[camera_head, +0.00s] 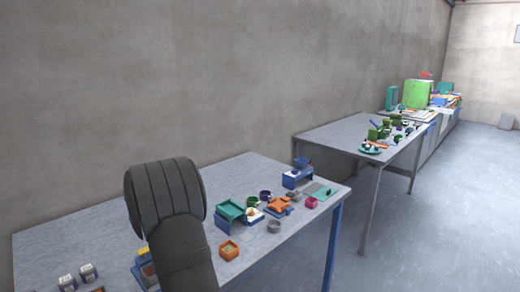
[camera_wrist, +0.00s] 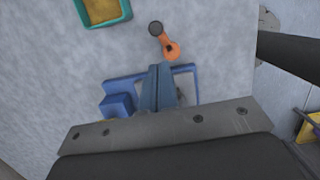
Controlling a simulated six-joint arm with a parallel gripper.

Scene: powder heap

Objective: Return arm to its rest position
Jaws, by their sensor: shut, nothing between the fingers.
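My gripper (camera_wrist: 160,72) shows in the wrist view as two blue-grey fingers pressed together, with nothing between them. It points at the grey table (camera_wrist: 50,70). Behind the fingers is a blue stand or frame (camera_wrist: 113,105), partly hidden by them; I cannot tell whether they touch it. Just beyond the fingertips lies an orange piece (camera_wrist: 171,48) with a dark round end. In the head view my dark arm rises over the near table (camera_head: 75,240), and the gripper itself is hidden.
A teal tray with yellow contents (camera_wrist: 102,10) is at the wrist view's top. In the head view, a green stand (camera_head: 230,210), an orange box (camera_head: 229,250) and a blue stand (camera_head: 297,178) are right of my arm. Small grey-white boxes (camera_head: 88,272) are left. A wall runs behind.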

